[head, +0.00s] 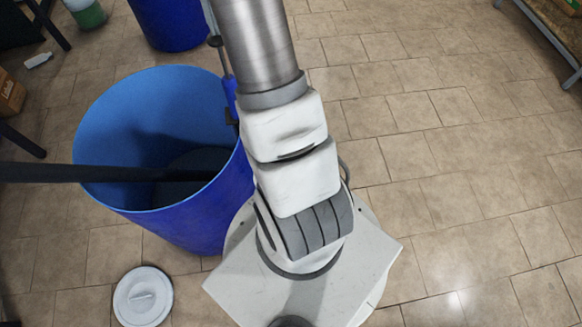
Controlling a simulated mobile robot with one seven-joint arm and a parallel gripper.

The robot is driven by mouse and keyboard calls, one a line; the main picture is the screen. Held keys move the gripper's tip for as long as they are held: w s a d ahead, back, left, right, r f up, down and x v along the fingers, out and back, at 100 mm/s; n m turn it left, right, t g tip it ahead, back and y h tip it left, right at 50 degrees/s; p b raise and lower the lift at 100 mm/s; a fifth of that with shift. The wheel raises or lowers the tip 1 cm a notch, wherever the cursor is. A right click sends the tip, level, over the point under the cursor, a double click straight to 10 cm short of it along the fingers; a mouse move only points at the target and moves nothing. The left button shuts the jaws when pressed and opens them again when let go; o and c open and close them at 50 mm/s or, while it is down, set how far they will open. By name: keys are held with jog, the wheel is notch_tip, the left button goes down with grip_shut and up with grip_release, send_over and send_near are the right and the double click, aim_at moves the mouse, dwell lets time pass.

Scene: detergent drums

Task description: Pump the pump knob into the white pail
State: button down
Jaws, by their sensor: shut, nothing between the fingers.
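My gripper is out of view; only my arm's links show, rising through the middle of the head view. A large open blue drum (105,110) stands left of my arm. A thin upright metal part with a blue piece (229,88) shows at the drum's right rim, partly behind my arm; I cannot tell whether it belongs to the pump. I cannot make out the pump knob. A whitish container (88,18) with some green low on it stands at the top left, cut by the frame edge; I cannot tell whether it is the white pail.
A second blue drum (172,25) stands behind the first. A dark bar (75,173) crosses the open drum from the left. A round grey-white lid (142,296) lies on the floor. A shelf edge (540,30) is at top right. The tiled floor right of my arm is clear.

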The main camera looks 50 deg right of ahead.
jog(key=shift+f+b, duration=3.3)
jog(key=shift+f, duration=1.85)
jog(key=shift+r+p, duration=4.2)
jog(key=shift+r, duration=1.75)
notch_tip(320, 180, up, 6)
jog(key=p, duration=0.4)
jog(key=s+a+r+n+t+b, duration=0.1)
jog(key=s+a+r+n+b, duration=0.15)
jog(key=a+r, duration=0.35)
jog(key=s+a+f+n+t+b, duration=0.1)
jog(key=s+a+n+t+b, duration=0.3)
jog(key=s+a, duration=1.2)
jog(key=s+n, duration=0.1)
jog(key=s, duration=0.1)
jog(key=shift+s+f+t, duration=0.15)
jog(key=shift+s+t, duration=0.15)
jog(key=shift+s, duration=0.1)
